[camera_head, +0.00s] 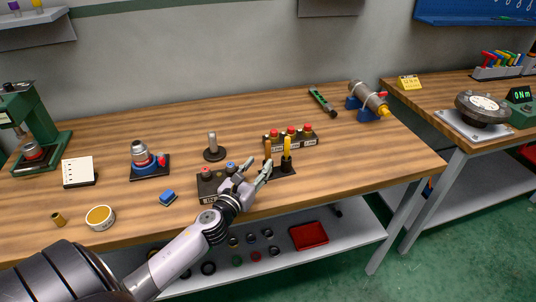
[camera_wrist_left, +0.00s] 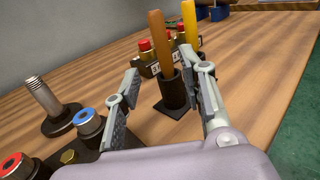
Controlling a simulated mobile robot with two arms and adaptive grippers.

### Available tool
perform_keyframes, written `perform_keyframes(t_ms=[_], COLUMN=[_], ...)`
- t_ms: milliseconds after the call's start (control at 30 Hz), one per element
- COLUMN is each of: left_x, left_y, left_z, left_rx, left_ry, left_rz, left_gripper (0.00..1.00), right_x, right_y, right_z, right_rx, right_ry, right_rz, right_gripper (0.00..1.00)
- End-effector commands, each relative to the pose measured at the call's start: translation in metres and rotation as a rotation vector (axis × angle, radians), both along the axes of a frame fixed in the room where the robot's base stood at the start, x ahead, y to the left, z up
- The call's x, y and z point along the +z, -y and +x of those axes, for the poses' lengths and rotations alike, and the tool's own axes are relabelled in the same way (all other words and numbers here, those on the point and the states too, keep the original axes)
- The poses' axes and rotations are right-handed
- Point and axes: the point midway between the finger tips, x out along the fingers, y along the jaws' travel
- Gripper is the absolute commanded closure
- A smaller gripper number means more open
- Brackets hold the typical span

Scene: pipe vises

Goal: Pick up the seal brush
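Two upright handles stand in black cup holders on the wooden bench: a brown-orange one (camera_head: 268,148) and a yellow one (camera_head: 287,147). Either may be the seal brush; their lower ends are hidden in the cups. In the left wrist view the brown-orange handle (camera_wrist_left: 157,40) rises from its black cup (camera_wrist_left: 173,92), and the yellow handle (camera_wrist_left: 190,24) is just behind it to the right. My left gripper (camera_head: 257,168) is open and empty. Its fingers (camera_wrist_left: 167,85) appear on either side of the brown-orange handle's cup, short of the handle. My right gripper is out of view.
A block with red and blue caps (camera_head: 208,184) sits left of my gripper. A row of red-capped fittings (camera_head: 291,137) stands behind the handles. A metal post on a round base (camera_head: 213,148) is farther left. The bench's front right is clear.

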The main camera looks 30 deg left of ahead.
Motion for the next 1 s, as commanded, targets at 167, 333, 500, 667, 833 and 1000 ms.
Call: perform_keyframes(t_ms=[167, 333, 500, 667, 833, 1000], left_x=[0.001, 0.006, 0.004, 0.003, 0.003, 0.003], left_y=[0.000, 0.001, -0.001, -0.001, -0.001, -0.002], left_z=[0.010, 0.031, 0.052, 0.059, 0.058, 0.058], left_rx=[0.000, 0.001, 0.001, 0.000, -0.001, 0.000], left_ry=[0.001, 0.002, 0.000, -0.001, -0.001, -0.001], left_rz=[0.000, -0.003, -0.002, -0.001, 0.000, 0.000], left_gripper=[0.62, 0.62, 0.62, 0.62, 0.62, 0.73], right_x=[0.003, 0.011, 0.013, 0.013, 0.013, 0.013], right_y=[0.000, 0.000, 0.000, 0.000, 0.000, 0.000], right_z=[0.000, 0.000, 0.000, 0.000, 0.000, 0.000], right_rx=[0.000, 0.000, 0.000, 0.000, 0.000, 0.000], right_ry=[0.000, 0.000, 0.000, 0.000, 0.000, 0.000], right_rz=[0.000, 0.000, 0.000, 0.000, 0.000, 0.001], right_gripper=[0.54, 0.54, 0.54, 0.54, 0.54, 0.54])
